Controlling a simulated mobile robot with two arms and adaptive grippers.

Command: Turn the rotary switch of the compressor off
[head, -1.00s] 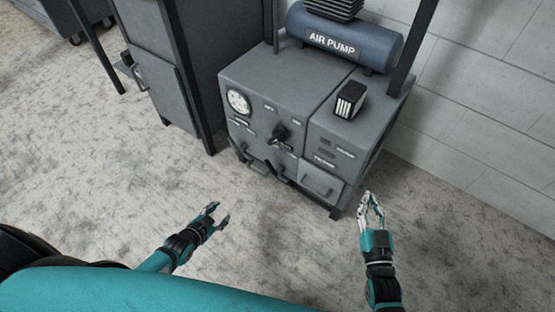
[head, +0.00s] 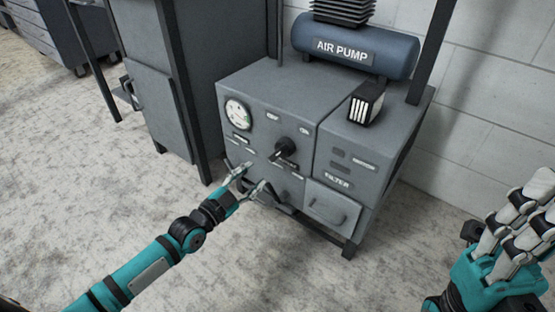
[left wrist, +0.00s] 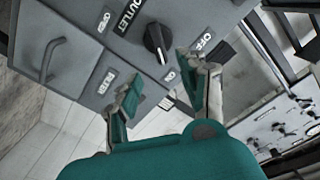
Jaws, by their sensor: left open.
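The compressor's black rotary switch (head: 285,148) sits on the grey front panel, with two small labels above it. In the left wrist view the black switch (left wrist: 156,40) shows close up, its white mark toward the ON label (left wrist: 170,75); the OFF label (left wrist: 203,42) lies to its right. My left gripper (head: 253,178) is open and empty, below and left of the switch in the head view, apart from it. Its spread fingers (left wrist: 165,92) also show in the wrist view. My right gripper (head: 520,225) is at the right edge, partly cut off; its opening is unclear.
A gauge (head: 237,113) is on the panel's left, and a drawer with a handle (head: 331,208) is at its lower right. A blue air pump tank (head: 357,50) lies on top. A grey cabinet (head: 160,100) stands to the left. Floor in front is clear.

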